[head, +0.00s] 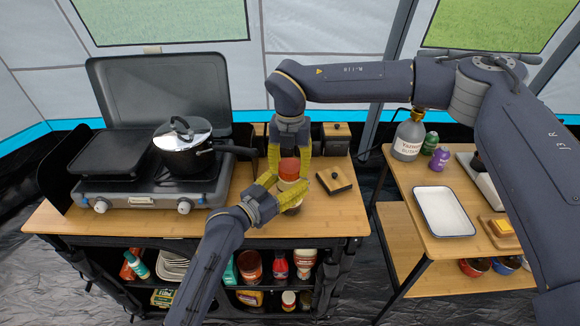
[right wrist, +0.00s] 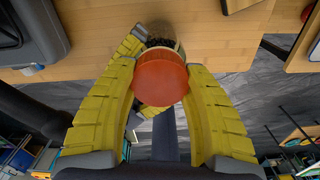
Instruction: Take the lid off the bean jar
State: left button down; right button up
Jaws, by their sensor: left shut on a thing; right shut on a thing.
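The bean jar (head: 292,208) stands near the front edge of the wooden counter, with its red lid (head: 289,168) at the top. My right gripper (head: 289,166) comes down from above, its yellow fingers shut on the lid's sides. In the right wrist view the lid (right wrist: 160,78) sits between both fingers, and dark beans in the jar (right wrist: 160,43) show behind it. My left gripper (head: 278,191) reaches in from the front and is shut on the jar body below the lid. Its fingers hide much of the jar. I cannot tell whether the lid is apart from the rim.
A camping stove (head: 150,187) with a pressure cooker (head: 184,150) stands left of the jar. A side table at the right holds a white tray (head: 443,212).

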jog(key=n, duration=1.2)
jog(key=shift+n, duration=0.4)
jog(key=n, duration=0.4)
jog(key=shift+n, duration=0.3)
jog(key=n, duration=1.2)
jog(key=shift+r+n, duration=0.1)
jog(key=shift+n, duration=0.2)
jog(key=n, duration=0.3)
